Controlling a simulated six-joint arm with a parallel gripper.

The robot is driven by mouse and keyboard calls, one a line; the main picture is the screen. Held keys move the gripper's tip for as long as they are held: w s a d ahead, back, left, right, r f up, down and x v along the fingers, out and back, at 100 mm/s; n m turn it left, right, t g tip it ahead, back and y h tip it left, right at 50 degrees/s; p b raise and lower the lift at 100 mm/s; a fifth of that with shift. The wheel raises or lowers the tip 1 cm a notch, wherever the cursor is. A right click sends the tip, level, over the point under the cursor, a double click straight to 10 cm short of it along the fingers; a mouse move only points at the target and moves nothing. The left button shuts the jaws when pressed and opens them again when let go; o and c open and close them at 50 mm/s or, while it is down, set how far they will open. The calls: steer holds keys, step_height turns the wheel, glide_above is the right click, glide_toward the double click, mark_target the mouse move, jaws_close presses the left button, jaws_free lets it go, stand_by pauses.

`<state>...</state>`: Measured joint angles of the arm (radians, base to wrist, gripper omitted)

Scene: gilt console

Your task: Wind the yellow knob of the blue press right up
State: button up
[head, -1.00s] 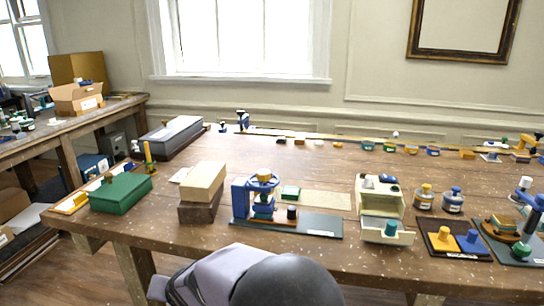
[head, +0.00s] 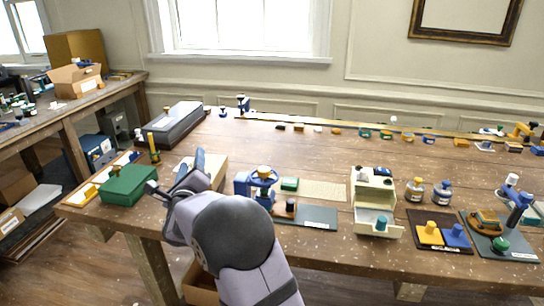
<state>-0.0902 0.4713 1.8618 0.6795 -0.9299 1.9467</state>
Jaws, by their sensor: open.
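The blue press (head: 241,184) stands near the front middle of the wooden table, upright, on a dark mat. Its yellow knob (head: 264,170) sits on top, at the centre of a blue handwheel (head: 263,179). My gripper (head: 175,170) is to the left of the press, apart from it, in front of the pale wooden block. Its fingers are spread and nothing shows between them. My arm comes up from the bottom edge and hides the front of the block and the table edge there.
The pale block (head: 218,170) stands between my gripper and the press.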

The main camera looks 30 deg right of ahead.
mark_target(259, 172)
steer(key=s+d+m+g+h, duration=0.2)
steer(key=d+m, duration=0.2)
steer(key=s+d+r+m+g+h+p, duration=0.1)
steer(key=s+d+m+g+h, duration=0.1)
steer(key=d+m+h, duration=0.1)
steer(key=s+d+m+g+h+p, duration=0.1)
steer(key=s+d+m+g+h, duration=0.1)
steer(key=d+m, duration=0.3)
steer(key=shift+s+r+m+g+h, duration=0.2)
steer(key=shift+s+m+g+h, duration=0.1)
steer(key=shift+s+h, duration=0.25)
steer(key=s+d+f+m+g, duration=0.1)
steer(key=s+f+m+g+h, duration=0.1)
steer(key=s+m, duration=0.1)
steer(key=s+d+f+m+g, duration=0.1)
steer(key=g, duration=0.1)
steer(key=shift+s+d+m+b, duration=0.25)
steer(key=shift+d+m+b, duration=0.05)
steer(key=shift+a+f, duration=0.25)
steer(key=shift+f, duration=0.2)
steer(key=shift+w+d+r+p, duration=0.15)
steer(key=shift+d+p, duration=0.2)
steer(key=shift+d, duration=0.25)
steer(key=p+x, duration=0.2)
steer(key=x, duration=0.2)
steer(key=shift+d, duration=0.1)
steer(key=shift+p+x, duration=0.4)
steer(key=shift+x, duration=0.6)
steer(key=shift+w, duration=0.1)
steer(key=c, duration=1)
